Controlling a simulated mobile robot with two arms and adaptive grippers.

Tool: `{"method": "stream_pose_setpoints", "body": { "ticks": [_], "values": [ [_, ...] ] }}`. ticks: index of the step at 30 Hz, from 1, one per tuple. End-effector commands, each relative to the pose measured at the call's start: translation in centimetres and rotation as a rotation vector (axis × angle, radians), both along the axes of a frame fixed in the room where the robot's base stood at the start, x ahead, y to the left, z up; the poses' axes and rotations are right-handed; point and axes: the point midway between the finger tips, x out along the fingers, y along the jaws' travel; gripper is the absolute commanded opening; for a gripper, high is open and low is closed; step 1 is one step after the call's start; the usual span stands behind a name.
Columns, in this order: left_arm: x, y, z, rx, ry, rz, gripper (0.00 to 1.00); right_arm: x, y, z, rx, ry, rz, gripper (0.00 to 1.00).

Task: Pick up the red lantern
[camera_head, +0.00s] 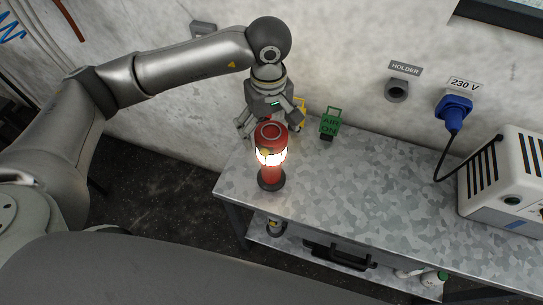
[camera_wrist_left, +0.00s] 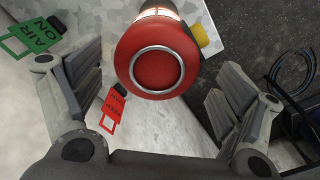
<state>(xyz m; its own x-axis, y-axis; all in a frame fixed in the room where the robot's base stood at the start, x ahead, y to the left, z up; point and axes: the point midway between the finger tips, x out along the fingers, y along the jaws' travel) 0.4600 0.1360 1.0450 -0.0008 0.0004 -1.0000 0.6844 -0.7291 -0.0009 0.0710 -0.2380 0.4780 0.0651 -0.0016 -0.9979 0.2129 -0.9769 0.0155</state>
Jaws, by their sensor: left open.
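The red lantern (camera_head: 271,174) stands upright near the left end of the grey metal table, with a red cap, a glowing middle and a dark base. My left gripper (camera_head: 268,123) is open just behind and above its cap, fingers spread to either side. In the left wrist view the lantern's red cap (camera_wrist_left: 157,57) with its grey ring lies between the open fingers (camera_wrist_left: 160,85), toward the fingertip end. I see a gap on both sides of it, so nothing is gripped. My right gripper is not in view.
The mottled metal table (camera_head: 370,190) is clear to the right of the lantern. A green AIR ON tag (camera_head: 329,122) is behind it. A blue 230 V plug (camera_head: 454,108) and a white box (camera_head: 505,185) are at the right. A red tag (camera_wrist_left: 115,105) shows near the left finger.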

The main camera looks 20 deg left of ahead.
Motion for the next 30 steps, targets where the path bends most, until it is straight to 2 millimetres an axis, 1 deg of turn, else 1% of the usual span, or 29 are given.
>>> {"method": "stream_pose_setpoints", "body": {
  "ticks": [1,3,6,9,12,17,18,21,30],
  "values": [
    [-0.1,-0.2,-0.3,0.001,0.006,-0.002,0.91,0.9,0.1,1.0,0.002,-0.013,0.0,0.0],
    [0.0,-0.4,-1.1,0.0,0.006,0.0,0.91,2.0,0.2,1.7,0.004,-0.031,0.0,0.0],
    [0.0,-0.5,-2.6,0.0,0.006,0.0,0.91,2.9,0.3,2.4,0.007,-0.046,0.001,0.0],
    [0.0,-0.5,-3.6,-0.001,0.004,0.0,0.91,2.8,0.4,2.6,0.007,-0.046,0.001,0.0],
    [0.1,-0.5,-4.0,0.0,0.001,-0.001,0.91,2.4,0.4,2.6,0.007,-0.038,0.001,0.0],
    [0.1,-0.5,-4.1,-0.001,0.001,-0.001,0.91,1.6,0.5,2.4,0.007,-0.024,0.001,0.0],
    [0.1,-0.5,-4.1,-0.001,0.001,-0.001,0.89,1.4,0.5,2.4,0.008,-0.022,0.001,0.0],
    [0.1,-0.5,-4.1,-0.001,0.001,-0.001,0.76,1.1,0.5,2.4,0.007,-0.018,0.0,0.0],
    [0.1,-0.5,-4.1,-0.001,0.001,-0.001,0.38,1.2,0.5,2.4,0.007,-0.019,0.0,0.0]
  ]
}}
